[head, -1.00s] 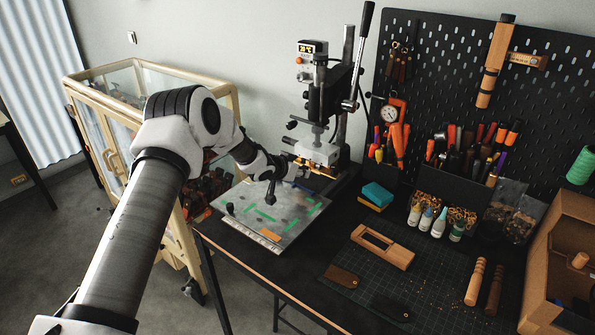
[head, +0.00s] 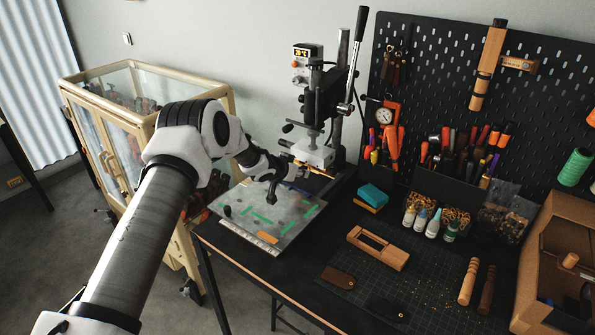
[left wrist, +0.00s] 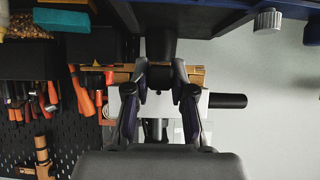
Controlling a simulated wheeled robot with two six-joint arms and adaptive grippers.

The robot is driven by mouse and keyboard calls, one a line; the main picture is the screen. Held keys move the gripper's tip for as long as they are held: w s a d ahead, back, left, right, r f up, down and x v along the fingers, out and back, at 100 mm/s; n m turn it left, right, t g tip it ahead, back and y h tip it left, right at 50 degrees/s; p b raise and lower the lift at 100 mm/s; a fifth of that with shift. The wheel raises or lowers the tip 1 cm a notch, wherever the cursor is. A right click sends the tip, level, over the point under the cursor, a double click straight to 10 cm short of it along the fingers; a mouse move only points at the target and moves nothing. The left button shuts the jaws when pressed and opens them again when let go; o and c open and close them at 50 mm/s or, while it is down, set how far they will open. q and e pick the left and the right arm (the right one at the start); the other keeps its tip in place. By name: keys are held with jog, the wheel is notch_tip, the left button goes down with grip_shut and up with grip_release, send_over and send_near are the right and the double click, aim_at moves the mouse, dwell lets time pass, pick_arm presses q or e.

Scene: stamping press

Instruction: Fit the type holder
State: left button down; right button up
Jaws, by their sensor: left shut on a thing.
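The stamping press (head: 320,100) stands at the back of the bench, with a pale head block (head: 314,154) low on its column. My left gripper (head: 296,174) is at this block and shut on the brass-coloured type holder (head: 322,172), whose end shows just under the block's front. In the left wrist view the gripper's two fingers (left wrist: 160,82) close in front of the brass holder (left wrist: 196,75), beside the pale block (left wrist: 203,104). The fingers hide its middle, and I cannot tell whether it is seated in the block. My right gripper is not in view.
A metal plate (head: 262,226) with green strips lies below my left arm. A wooden frame (head: 378,248) is on the cutting mat (head: 350,283). Blue and yellow blocks (head: 372,195), bottles (head: 432,222) and a cardboard box (head: 540,262) stand right. A glass cabinet (head: 150,84) stands left.

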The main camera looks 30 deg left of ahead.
pick_arm(q)
jog(key=shift+w+p, duration=0.5)
jog(key=shift+w, duration=0.1)
jog(key=c, duration=0.9)
grip_release()
jog(key=shift+s+r, duration=0.1)
jog(key=shift+s, duration=0.15)
jog(key=shift+s+r, duration=0.2)
jog(key=shift+s, duration=0.05)
jog(key=v, duration=1.1)
jog(key=shift+d, duration=0.1)
